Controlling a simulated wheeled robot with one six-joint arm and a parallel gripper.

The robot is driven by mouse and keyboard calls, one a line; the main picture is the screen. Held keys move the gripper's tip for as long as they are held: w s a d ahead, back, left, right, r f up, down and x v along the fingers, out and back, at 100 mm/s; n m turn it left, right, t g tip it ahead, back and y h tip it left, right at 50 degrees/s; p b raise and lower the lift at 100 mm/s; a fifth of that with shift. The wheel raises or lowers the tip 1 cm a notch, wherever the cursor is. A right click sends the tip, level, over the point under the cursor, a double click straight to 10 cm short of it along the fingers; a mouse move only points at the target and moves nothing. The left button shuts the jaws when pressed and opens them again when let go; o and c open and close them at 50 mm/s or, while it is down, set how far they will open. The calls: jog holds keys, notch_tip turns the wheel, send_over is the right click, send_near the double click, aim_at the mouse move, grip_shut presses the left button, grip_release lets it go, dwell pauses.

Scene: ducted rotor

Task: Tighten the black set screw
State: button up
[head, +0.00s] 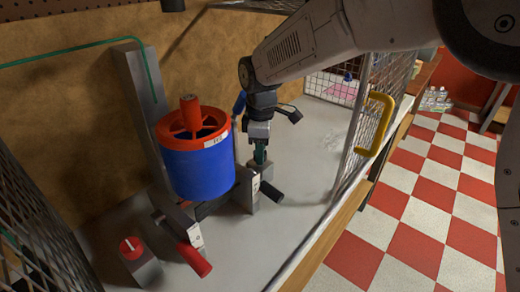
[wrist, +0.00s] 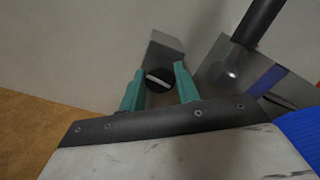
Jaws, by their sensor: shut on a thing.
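The black set screw (wrist: 157,80) shows in the wrist view as a round black knob with a white line across its face. It sits on a grey block (wrist: 165,46). My gripper (wrist: 160,71) has its two teal fingers on either side of the knob, shut on it. In the head view my gripper (head: 261,153) points down over a grey block to the right of the blue rotor duct (head: 197,168). The knob itself is hidden there by the fingers.
A red knob (head: 130,246) with a white line tops another block at front left. A red-hubbed rotor sits in the duct. A red-ended handle (head: 194,260) sticks out in front.

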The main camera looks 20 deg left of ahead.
jog(key=m, duration=0.4)
jog(key=shift+r, duration=0.1)
jog(key=m, duration=0.3)
jog(key=shift+m, duration=0.4)
jog(key=m, duration=0.4)
jog(key=shift+a+m, duration=0.1)
jog(key=shift+m, duration=1.9)
jog(key=shift+r, duration=0.1)
jog(key=o, duration=1)
jog(key=shift+c, duration=0.2)
